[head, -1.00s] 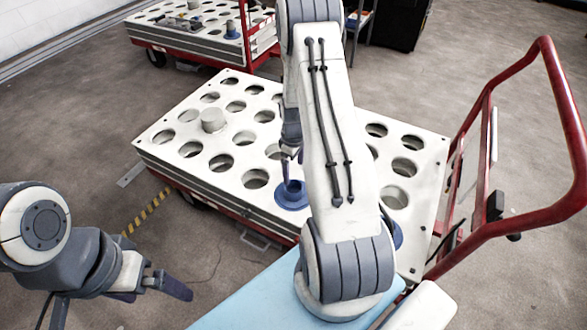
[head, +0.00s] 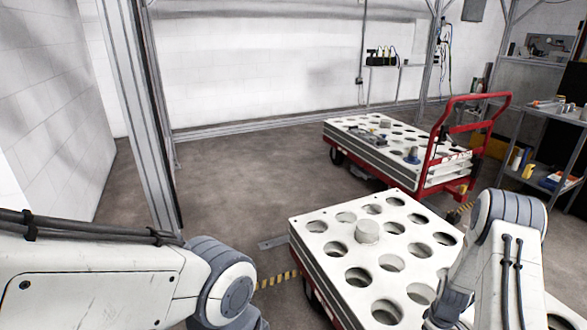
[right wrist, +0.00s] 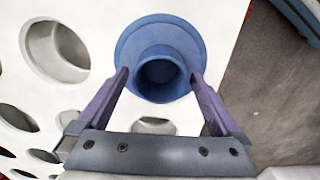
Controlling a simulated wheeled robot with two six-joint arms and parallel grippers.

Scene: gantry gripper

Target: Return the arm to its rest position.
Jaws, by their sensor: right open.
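My right arm (head: 500,270) reaches over the near cart's white top (head: 335,250) at the right of the head view. In the right wrist view my right gripper (right wrist: 160,75) is open, with its purple fingers at either side of a blue flanged part (right wrist: 160,32). The part has a round hollow collar and sits on the white holed top; I cannot tell whether the fingers touch it. My left arm (head: 90,280) crosses the lower left of the head view, and its gripper is out of frame.
A grey-white cylinder (head: 367,230) stands on the near cart. A second red-handled cart (head: 395,145) stands behind it, with a blue part (head: 412,155) on top. A metal frame post (head: 140,100) rises at left. Shelves (head: 550,130) stand at right. Open floor lies between wall and carts.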

